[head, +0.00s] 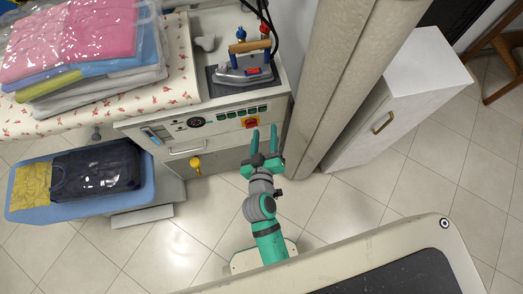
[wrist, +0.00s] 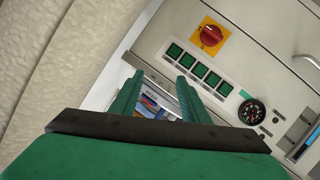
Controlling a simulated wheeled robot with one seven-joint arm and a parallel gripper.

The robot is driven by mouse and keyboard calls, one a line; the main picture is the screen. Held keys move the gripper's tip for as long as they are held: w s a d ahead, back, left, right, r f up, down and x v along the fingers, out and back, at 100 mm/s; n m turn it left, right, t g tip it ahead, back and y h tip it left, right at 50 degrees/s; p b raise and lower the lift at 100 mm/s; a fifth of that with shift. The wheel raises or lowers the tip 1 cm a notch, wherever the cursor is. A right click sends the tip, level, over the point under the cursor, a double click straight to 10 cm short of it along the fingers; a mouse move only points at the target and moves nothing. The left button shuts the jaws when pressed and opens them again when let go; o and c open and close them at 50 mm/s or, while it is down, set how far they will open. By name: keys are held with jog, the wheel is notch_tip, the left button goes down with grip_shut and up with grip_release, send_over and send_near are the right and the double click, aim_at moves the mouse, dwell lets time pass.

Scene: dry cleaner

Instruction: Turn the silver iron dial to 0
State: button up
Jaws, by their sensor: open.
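A silver iron (head: 245,69) with a wooden handle rests on a dark pad on the counter at the top of the head view. A small red part (head: 254,71) shows on its body; I cannot tell whether it is the dial or read any setting. My gripper (head: 264,130) is open and empty, in front of the cabinet and below the iron in the head view. In the wrist view its two green fingers (wrist: 158,80) point toward the control panel, apart from it. The iron is not clearly visible there.
The panel has a red knob on a yellow plate (wrist: 210,36), green buttons (wrist: 197,68) and a gauge (wrist: 251,112). A beige column (head: 345,65) stands right of the counter. Folded bagged clothes (head: 80,45) lie at left. A white cabinet (head: 385,105) stands at right.

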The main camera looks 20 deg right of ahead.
jog(key=s+a+f+y, duration=0.1)
jog(key=s+a+y, duration=0.1)
jog(key=s, duration=0.4)
jog(key=shift+a+f+n, duration=0.2)
jog(key=shift+a+n, duration=0.1)
jog(key=shift+a, duration=0.45)
jog(key=shift+s, duration=0.1)
